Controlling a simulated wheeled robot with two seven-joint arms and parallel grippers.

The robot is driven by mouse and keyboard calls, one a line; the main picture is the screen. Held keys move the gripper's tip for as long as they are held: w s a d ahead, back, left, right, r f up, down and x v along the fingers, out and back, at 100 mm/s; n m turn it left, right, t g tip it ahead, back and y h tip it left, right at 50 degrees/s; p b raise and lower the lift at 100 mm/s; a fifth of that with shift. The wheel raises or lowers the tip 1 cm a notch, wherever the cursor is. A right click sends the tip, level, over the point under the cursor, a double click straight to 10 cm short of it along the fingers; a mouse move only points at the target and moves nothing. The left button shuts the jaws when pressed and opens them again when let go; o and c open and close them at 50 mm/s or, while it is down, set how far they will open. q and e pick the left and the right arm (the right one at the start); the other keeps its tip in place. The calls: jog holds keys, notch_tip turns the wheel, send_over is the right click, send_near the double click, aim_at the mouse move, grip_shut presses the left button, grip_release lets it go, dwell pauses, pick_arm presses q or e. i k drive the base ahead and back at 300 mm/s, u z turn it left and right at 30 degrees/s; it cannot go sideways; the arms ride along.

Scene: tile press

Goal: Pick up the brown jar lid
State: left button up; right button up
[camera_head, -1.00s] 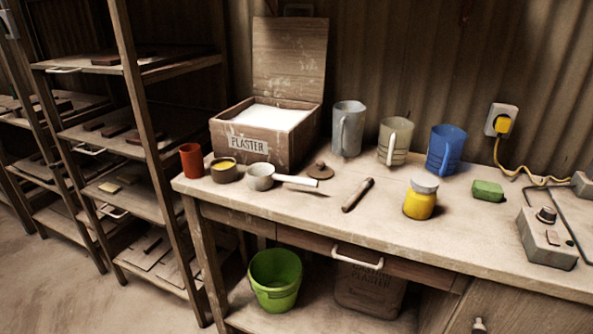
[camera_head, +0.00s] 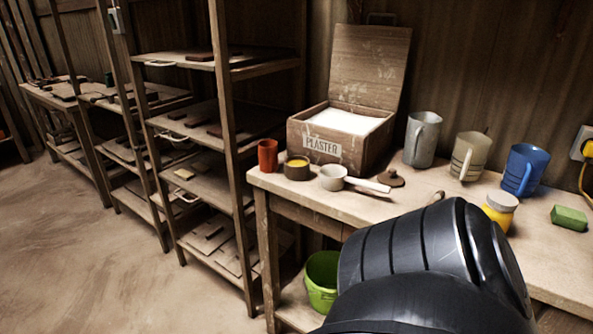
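The brown jar lid (camera_head: 391,178), a small round disc with a knob on top, lies on the workbench (camera_head: 420,190). It is right of the plaster box and just behind the end of the white-handled pot's handle. No gripper shows in the head view. A large black ribbed part of my own arm fills the lower right and hides part of the bench front.
Near the lid are the plaster box (camera_head: 345,135), a small pot (camera_head: 333,178), a brown bowl (camera_head: 297,168) and a red cup (camera_head: 267,155). A grey jug (camera_head: 421,140), a pale jug (camera_head: 468,156), a blue jug (camera_head: 523,170) and a yellow jar (camera_head: 498,212) stand further right.

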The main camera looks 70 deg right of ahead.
aim_at(390, 179)
jog(key=u, duration=0.15)
jog(key=k, duration=1.15)
jog(key=z, duration=0.1)
